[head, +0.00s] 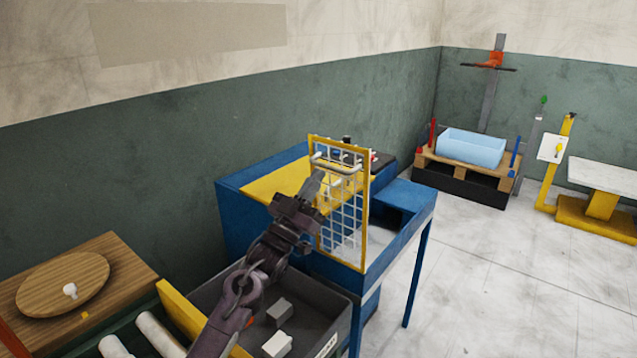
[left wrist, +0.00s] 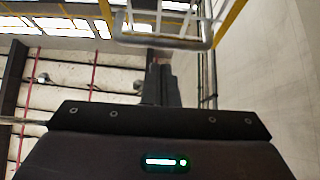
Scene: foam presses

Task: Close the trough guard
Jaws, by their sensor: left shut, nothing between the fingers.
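The trough guard (head: 355,215) is a yellow frame with white mesh, standing upright at the front of the blue press (head: 395,240). A pale bar handle (head: 337,165) crosses its upper part; the handle also shows in the left wrist view (left wrist: 160,42), above the fingers. My left gripper (head: 314,184) is shut and empty, its tips in front of the mesh just below and left of the handle. In the left wrist view, the shut fingers (left wrist: 160,82) point up toward the handle; I cannot tell whether they touch it. My right gripper is not in view.
A grey bin (head: 335,302) with several pale blocks lies below my left arm, beside rollers (head: 158,330). A wooden box (head: 125,265) stands at left.

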